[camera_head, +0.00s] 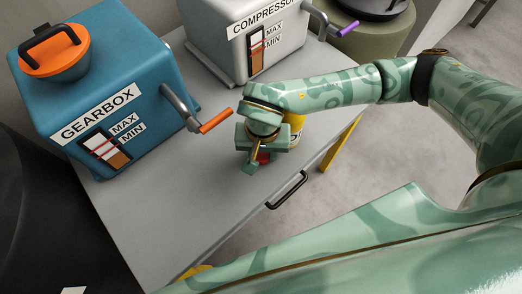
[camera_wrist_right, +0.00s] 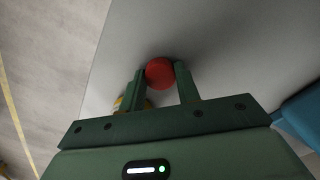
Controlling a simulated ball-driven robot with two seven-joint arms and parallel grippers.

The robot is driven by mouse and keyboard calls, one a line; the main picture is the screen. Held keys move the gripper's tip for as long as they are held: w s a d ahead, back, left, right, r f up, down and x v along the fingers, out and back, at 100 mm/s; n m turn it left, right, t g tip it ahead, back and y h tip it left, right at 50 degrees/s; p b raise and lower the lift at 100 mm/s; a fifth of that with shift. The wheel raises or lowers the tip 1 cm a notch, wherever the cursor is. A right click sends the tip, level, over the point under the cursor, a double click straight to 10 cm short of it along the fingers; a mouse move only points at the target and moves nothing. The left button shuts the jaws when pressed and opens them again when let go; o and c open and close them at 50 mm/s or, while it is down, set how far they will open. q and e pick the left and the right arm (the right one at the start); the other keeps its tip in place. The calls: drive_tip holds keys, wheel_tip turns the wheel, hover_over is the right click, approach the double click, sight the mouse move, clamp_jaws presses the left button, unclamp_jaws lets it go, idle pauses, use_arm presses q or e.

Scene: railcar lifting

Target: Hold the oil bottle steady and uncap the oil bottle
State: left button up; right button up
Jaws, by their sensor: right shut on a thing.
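The oil bottle (camera_head: 297,122) shows as a yellow patch on the grey table, mostly hidden behind my right gripper. A bit of its yellow also shows beside and between the fingers in the right wrist view (camera_wrist_right: 117,104). My right gripper (camera_head: 257,160) is shut on a round red cap (camera_wrist_right: 160,72), held between its fingertips. The red also shows at the fingers in the head view (camera_head: 264,157). The gripper covers the space between cap and bottle, so I cannot tell if they touch. My left gripper is not in view.
A blue gearbox (camera_head: 120,60) with an orange-handled crank (camera_head: 215,121) stands on the table, left of my right gripper. A grey compressor (camera_head: 215,40) with a purple handle (camera_head: 349,28) stands behind. The table (camera_head: 215,215) is bare in front, with a black drawer handle (camera_head: 288,190).

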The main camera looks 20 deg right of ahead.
sight(263, 156)
drive_tip(key=o, duration=1.1)
drive_tip(key=shift+f, duration=0.1)
drive_tip(key=shift+c, duration=0.2)
use_arm(q)
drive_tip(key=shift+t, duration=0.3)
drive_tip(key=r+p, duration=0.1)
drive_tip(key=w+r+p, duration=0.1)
drive_tip(key=p, duration=0.1)
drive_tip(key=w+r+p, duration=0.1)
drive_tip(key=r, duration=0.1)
drive_tip(key=shift+p, duration=0.4)
use_arm(e)
wheel_tip(263, 156, up, 12)
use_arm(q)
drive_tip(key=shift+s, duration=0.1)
